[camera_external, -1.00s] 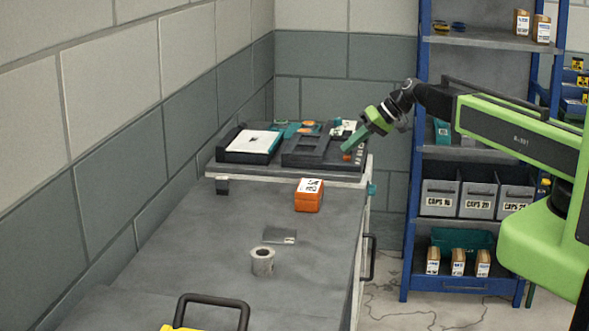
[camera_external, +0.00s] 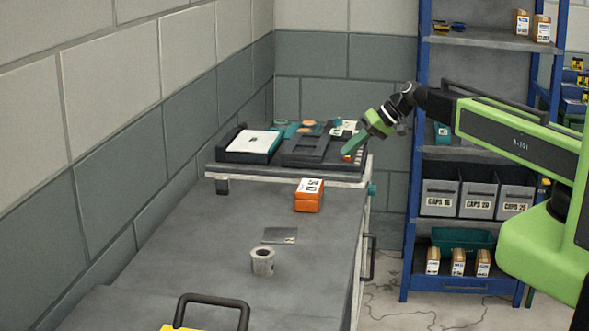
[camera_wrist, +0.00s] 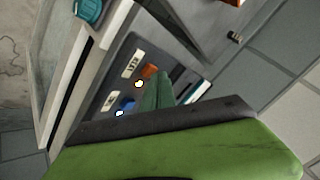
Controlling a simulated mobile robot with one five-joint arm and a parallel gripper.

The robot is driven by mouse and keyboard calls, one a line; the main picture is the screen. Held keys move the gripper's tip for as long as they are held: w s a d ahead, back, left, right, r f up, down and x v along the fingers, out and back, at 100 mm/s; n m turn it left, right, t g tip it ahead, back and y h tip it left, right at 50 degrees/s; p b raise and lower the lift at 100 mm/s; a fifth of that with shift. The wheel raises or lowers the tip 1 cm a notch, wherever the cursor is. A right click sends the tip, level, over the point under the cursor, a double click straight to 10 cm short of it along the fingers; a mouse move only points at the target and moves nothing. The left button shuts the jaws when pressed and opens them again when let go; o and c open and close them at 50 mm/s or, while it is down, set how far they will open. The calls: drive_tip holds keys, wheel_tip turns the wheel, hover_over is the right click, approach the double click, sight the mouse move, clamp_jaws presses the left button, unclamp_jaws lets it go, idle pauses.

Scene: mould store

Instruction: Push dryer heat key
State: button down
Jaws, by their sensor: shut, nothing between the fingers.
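The dryer panel (camera_wrist: 178,70) is a dark strip with keys and small white labels in the wrist view. An orange key (camera_wrist: 149,71) sits beside one label (camera_wrist: 131,65); a blue key (camera_wrist: 127,104) sits beside another label (camera_wrist: 109,102). The label print is too blurred to read, so I cannot tell which is the heat key. My gripper (camera_wrist: 154,80) is shut and empty, its green fingertips over or at the orange key and partly hiding it. Contact cannot be told. In the external view my gripper (camera_external: 347,151) points down at the right edge of the bench-top unit (camera_external: 325,168).
An orange box (camera_external: 308,200) stands on the grey bench (camera_external: 215,265) in front of the unit. A metal ring (camera_external: 263,262) and a flat plate (camera_external: 280,236) lie nearer. A blue shelf rack (camera_external: 412,200) stands at right, and a block wall runs along the left.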

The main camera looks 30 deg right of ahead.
sight(350, 161)
drive_tip(key=shift+r+p, duration=0.95)
wheel_tip(350, 161, up, 6)
drive_tip(key=p, duration=0.6)
